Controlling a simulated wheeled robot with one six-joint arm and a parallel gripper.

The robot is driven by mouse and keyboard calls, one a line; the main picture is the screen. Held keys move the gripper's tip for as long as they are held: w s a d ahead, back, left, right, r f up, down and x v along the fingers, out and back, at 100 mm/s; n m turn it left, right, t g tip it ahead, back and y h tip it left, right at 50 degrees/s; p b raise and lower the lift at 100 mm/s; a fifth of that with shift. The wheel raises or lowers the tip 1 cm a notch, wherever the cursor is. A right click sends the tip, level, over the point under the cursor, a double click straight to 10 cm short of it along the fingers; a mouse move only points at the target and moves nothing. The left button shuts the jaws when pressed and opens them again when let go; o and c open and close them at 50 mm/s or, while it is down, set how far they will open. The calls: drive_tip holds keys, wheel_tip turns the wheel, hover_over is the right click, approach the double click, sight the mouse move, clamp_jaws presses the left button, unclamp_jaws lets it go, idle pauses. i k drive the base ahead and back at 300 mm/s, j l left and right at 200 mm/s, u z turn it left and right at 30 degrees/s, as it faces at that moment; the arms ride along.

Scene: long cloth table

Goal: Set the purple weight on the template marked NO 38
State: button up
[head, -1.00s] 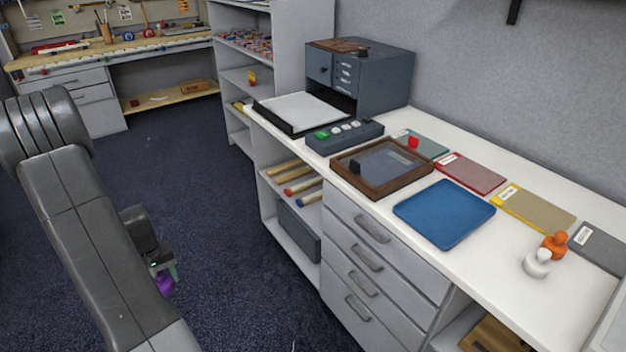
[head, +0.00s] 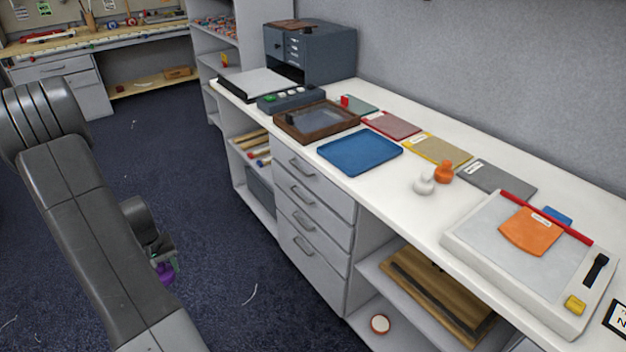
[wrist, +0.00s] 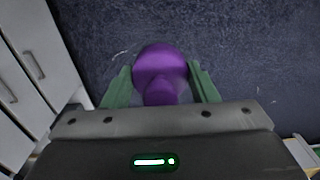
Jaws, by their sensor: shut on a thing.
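My gripper (head: 170,266) is shut on the purple weight (head: 164,272) and holds it over the dark floor, left of the long white table. The wrist view shows the purple weight (wrist: 160,72) between the two green fingers. Flat templates lie in a row along the back of the table: a teal one (head: 361,104), a red one (head: 396,126), a yellow-edged tan one (head: 440,150) and a grey one (head: 502,181). They carry white labels too small to read, so I cannot tell which is NO 38.
A white weight (head: 424,184) and an orange weight (head: 444,172) stand before the grey template. A blue tray (head: 360,153) and a wooden framed box (head: 316,121) lie to the left. A pale board (head: 480,238) with an orange piece (head: 530,232) is at the right.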

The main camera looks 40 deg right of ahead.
sight(532, 229)
drive_tip(key=k+z, duration=0.1)
drive_tip(key=z, duration=0.3)
drive_tip(key=k+l+z, duration=0.1)
drive_tip(key=z, duration=0.25)
drive_tip(key=k+z, duration=0.1)
drive_tip(key=z, duration=0.3)
